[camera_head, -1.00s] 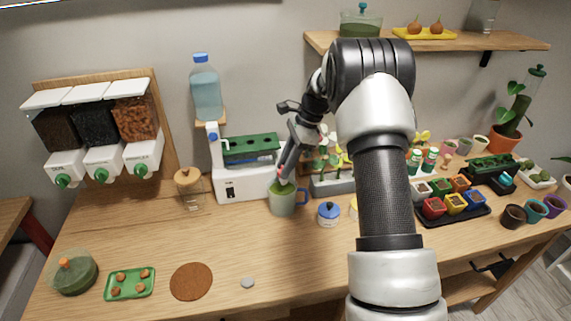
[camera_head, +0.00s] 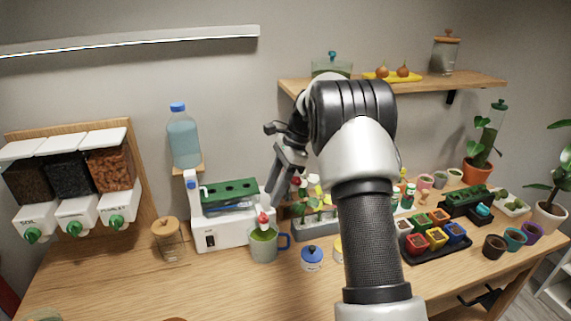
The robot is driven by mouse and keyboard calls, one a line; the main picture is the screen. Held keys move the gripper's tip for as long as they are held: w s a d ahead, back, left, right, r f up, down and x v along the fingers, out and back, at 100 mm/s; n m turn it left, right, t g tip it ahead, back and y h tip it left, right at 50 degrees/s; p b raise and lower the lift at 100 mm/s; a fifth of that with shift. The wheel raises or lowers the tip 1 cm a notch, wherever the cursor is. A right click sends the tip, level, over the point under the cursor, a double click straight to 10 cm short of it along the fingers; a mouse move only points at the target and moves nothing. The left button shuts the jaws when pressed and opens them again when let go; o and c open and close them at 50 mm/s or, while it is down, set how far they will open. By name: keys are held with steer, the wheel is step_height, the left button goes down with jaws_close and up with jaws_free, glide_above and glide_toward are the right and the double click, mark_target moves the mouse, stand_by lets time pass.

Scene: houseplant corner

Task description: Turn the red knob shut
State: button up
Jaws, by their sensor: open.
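The red knob (camera_head: 263,216) sits at the right front of the white machine (camera_head: 222,234), with a pale part below it. A green-grey mug (camera_head: 264,246) with a blue handle stands directly under it and holds something green. My gripper (camera_head: 270,197) is open and points down, just above and slightly right of the red knob in the picture. It appears empty. I cannot tell whether it touches the knob, or how far the knob is turned.
A blue-capped water bottle (camera_head: 183,140) stands above the machine's left end. A lidded glass jar (camera_head: 168,240) is to the left. A blue-lidded pot (camera_head: 312,257) and a planter (camera_head: 316,229) stand to the right of the mug. The front left table is mostly clear.

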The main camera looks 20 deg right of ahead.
steer(key=v, duration=1)
steer(key=shift+r, duration=0.15)
steer(key=s+a+r+n+t+h, duration=0.1)
steer(key=s+a+r+n, duration=0.3)
steer(key=s, duration=0.4)
steer(key=s+a+r+n+t+h, duration=0.1)
steer(key=s+r+n+h, duration=0.1)
steer(key=s+r+n, duration=0.35)
steer(key=s+a+f+n+t, duration=0.1)
steer(key=s+n, duration=0.3)
steer(key=s, duration=0.6)
steer(key=s+a+f+n+t+h, duration=0.1)
steer(key=s+f+n+t, duration=0.1)
steer(key=s, duration=0.9)
steer(key=shift+a+f+n+t+h, duration=0.15)
steer(key=shift+f+n+t+h, duration=0.15)
steer(key=shift+f+n, duration=0.75)
